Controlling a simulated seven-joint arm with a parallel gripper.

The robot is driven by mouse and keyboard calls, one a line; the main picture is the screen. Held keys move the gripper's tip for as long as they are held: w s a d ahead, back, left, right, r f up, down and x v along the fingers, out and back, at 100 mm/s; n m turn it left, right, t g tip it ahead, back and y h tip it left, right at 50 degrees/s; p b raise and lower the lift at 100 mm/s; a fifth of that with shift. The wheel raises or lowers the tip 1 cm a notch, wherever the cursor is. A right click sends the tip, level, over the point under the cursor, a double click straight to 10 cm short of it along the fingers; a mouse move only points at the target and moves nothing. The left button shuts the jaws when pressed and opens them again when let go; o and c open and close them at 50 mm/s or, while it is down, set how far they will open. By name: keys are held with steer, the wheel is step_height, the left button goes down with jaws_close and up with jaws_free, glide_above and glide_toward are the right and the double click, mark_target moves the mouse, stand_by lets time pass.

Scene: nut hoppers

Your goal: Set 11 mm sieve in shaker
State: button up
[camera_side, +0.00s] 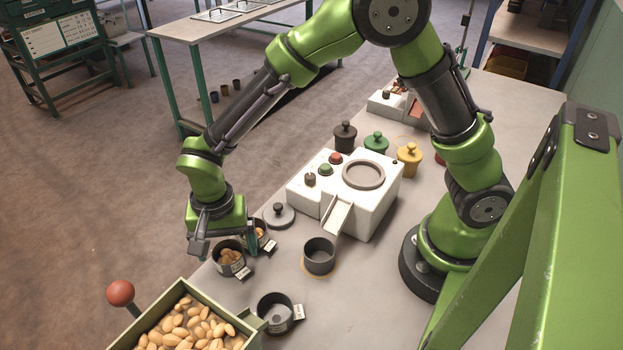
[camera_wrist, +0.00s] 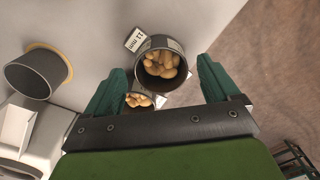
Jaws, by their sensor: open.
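The sieve labelled 11 mm (camera_wrist: 147,78) is a dark round cup holding nuts, its tag pointing left in the wrist view. In the side view the sieve (camera_side: 230,271) stands near the table's left edge. My gripper (camera_side: 224,244) is open just above it; in the wrist view the fingers (camera_wrist: 161,66) lie on either side of it, with no clear contact. A second tagged sieve with nuts (camera_side: 264,231) stands close behind, partly hidden by my gripper. The white shaker (camera_side: 375,210) has a round grey ring seat (camera_side: 363,175) on top, with nothing in it.
A grey knobbed lid (camera_side: 278,216) lies by the shaker. An untagged dark cup (camera_side: 319,262) stands on a tan ring before the chute. An empty tagged cup (camera_side: 275,313) sits near the green nut hopper (camera_side: 257,329). Coloured knobbed pieces (camera_side: 376,142) stand behind the shaker.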

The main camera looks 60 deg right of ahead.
step_height(320, 180, up, 13)
steer(key=s+d+r+n+t+y, duration=0.2)
steer(key=s+d+r+t, duration=0.1)
steer(key=d+r, duration=0.4)
steer(key=s+d, duration=0.1)
steer(key=d, duration=0.2)
steer(key=shift+s+d+r+n, duration=0.15)
steer(key=shift+s+d+n, duration=0.05)
steer(key=shift+d+n, duration=0.1)
steer(key=shift+o, duration=0.2)
steer(key=s+d+n+t, duration=0.3)
steer(key=s+d+t, duration=0.1)
steer(key=s+d, duration=0.3)
steer(key=shift+d+r, duration=0.2)
steer(key=shift+r, duration=0.15)
